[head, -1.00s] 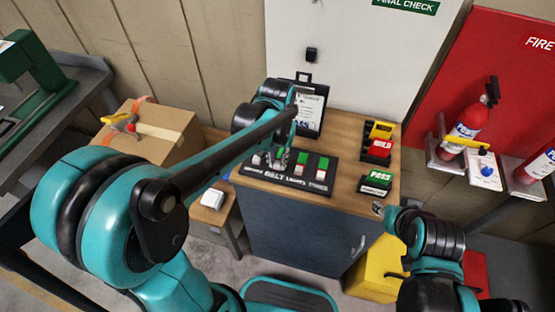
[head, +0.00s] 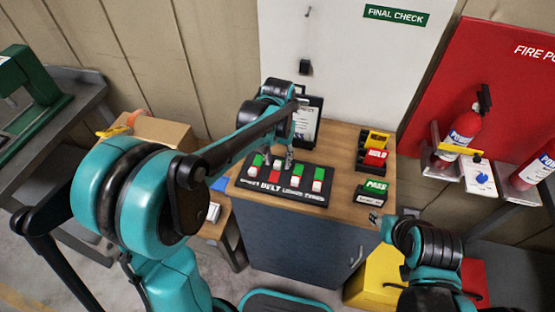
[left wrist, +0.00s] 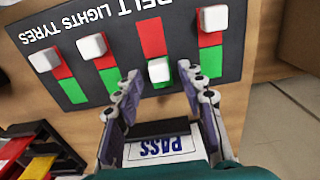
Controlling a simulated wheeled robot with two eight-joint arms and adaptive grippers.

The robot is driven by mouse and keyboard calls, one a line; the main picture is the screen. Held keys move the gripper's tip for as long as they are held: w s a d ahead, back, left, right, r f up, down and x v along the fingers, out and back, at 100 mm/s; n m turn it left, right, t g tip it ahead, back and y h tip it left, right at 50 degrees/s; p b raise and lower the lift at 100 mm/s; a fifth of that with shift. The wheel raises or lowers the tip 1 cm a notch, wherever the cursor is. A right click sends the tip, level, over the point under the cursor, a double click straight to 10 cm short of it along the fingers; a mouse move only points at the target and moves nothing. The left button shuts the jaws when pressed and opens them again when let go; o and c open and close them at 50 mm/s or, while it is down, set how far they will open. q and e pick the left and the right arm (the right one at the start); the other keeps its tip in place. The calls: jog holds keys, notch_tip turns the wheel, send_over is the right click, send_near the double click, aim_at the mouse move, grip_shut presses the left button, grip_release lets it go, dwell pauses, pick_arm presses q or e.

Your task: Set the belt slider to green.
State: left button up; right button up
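The black slider panel (head: 306,200) lies on the wooden top of a cabinet. The belt slider's white knob (left wrist: 159,70) is at the green end of its track; red shows on the label side and a strip of green beyond the knob. In the left wrist view the panel appears upside down. My left gripper (left wrist: 160,82) is open, its fingertips on either side of the belt knob; contact cannot be told. In the head view my left gripper (head: 281,158) is over the panel, partly hidden by its arm. My right gripper (head: 375,217) is near the cabinet's right side, its opening unclear.
The other knobs, such as the lights knob (left wrist: 92,46), sit at the label end with green exposed. A clipboard (head: 307,120) stands behind the panel. A HOLD block (head: 375,158) and PASS block (head: 373,190) stand right. A cardboard box (head: 165,135) is left.

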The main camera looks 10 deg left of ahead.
aim_at(278, 162)
pick_arm(q)
notch_tip(278, 162, up, 12)
dwell(0.6)
dwell(0.4)
jog(key=s+a+f+t, duration=0.2)
jog(key=s+f+t, duration=0.1)
jog(key=s, duration=0.5)
jog(key=s+a+f+t, duration=0.3)
jog(key=s+t, duration=0.1)
jog(key=s, duration=0.3)
jog(key=shift+s+f, duration=0.35)
jog(key=shift+f, duration=0.05)
